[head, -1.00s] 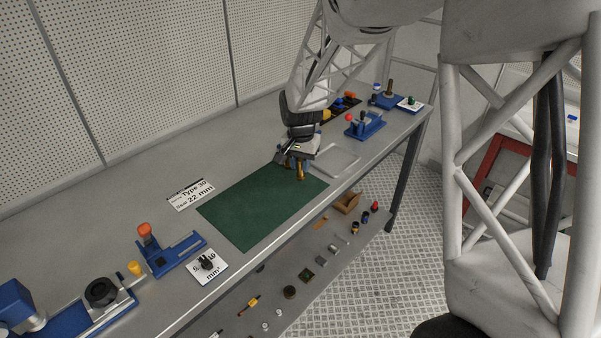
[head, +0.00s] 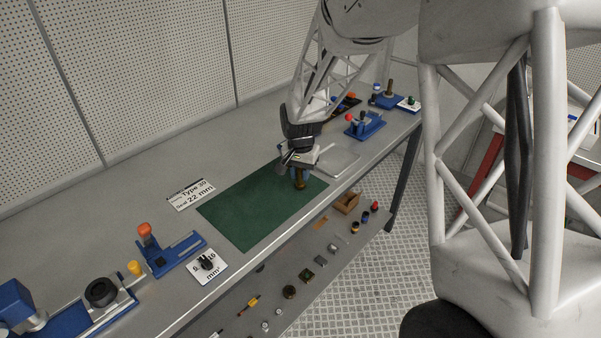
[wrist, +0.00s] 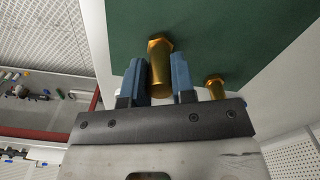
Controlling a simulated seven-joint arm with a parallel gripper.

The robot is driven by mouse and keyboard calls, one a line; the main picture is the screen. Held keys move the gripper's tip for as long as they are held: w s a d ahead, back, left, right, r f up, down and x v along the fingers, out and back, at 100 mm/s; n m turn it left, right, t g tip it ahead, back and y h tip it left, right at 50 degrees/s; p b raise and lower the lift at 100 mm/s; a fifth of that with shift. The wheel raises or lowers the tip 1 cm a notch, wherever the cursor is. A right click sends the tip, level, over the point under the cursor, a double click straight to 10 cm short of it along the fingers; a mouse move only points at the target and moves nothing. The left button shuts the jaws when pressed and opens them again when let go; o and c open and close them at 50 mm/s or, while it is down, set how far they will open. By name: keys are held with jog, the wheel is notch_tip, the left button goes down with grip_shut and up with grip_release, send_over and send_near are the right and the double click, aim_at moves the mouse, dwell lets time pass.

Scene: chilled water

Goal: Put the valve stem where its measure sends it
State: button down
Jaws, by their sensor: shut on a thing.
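My gripper (head: 299,172) is over the right end of the green mat (head: 245,212). Its blue fingers (wrist: 160,80) are shut on a brass valve stem with a hexagonal head. The stem shows in the wrist view (wrist: 159,62) between the fingers and below the gripper in the head view (head: 299,184). I cannot tell whether its end touches the mat. A second, smaller-looking brass piece (wrist: 215,87) shows to the right of the fingers in the wrist view. A white card (head: 192,194) behind the mat reads "Type 30" and "Seal 22 mm".
A blue fixture with an orange knob (head: 145,232) and a dial card (head: 207,266) stand left of the mat. A shallow grey tray (head: 340,162) lies right of it. More blue fixtures (head: 365,126) stand farther right. Small parts lie on the lower shelf (head: 330,262).

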jog(key=shift+f, duration=0.15)
jog(key=c, duration=0.9)
grip_release()
jog(key=shift+c, duration=0.2)
notch_tip(320, 180, up, 12)
jog(key=shift+r, duration=0.2)
dwell(0.4)
